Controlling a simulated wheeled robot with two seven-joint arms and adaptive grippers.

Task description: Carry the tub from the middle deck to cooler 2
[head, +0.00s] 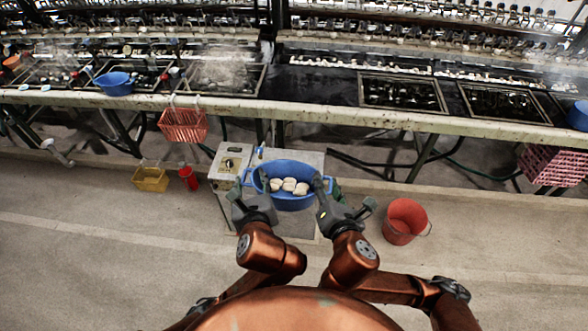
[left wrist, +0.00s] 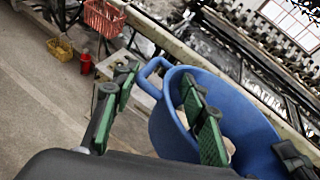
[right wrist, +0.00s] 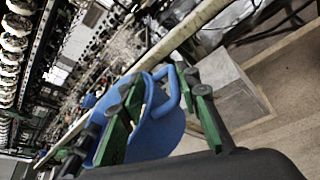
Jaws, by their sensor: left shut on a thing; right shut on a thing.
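The blue tub (head: 290,204) holds several whitish lumps (head: 288,186) and appears level in front of me, over a low grey block (head: 307,157). Whether it rests on the block or hangs just above it I cannot tell. My left gripper (head: 251,190) is shut on the tub's left side; in the left wrist view its green-padded fingers straddle the tub's wall (left wrist: 240,115) by the handle (left wrist: 150,72). My right gripper (head: 326,188) is shut on the right side, and the tub (right wrist: 160,135) shows between and behind its fingers in the right wrist view.
A red bucket (head: 405,221) stands on the floor at right. Behind runs a long bench (head: 350,115) with basins, a hanging red basket (head: 184,125) and another blue tub (head: 115,83).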

